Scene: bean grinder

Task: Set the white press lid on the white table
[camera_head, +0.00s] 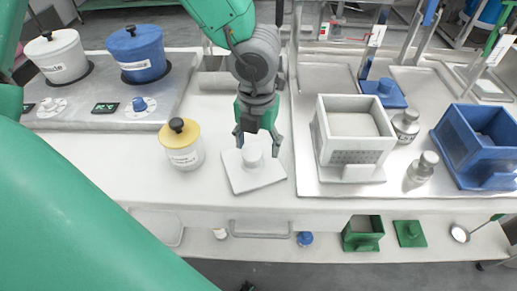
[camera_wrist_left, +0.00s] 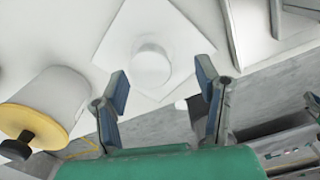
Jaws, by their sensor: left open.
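The white press lid (camera_head: 255,175) is a flat square plate with a round knob in its middle. It lies on the white table (camera_head: 110,165), between the yellow-lidded canister and the white box. It also shows in the left wrist view (camera_wrist_left: 152,65), with its knob just beyond the fingers. My left gripper (camera_head: 258,147) is open, pointing down at the lid's knob, with its fingers spread on either side in the head view. In the left wrist view, nothing is held between the fingertips (camera_wrist_left: 162,75). My right gripper is not in view.
A canister with a yellow lid (camera_head: 181,145) stands left of the press lid. A white box (camera_head: 352,138) on a tray stands close on the right, with metal weights (camera_head: 406,124) and a blue box (camera_head: 478,145) beyond. White and blue pots stand at the back left. The front left table is clear.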

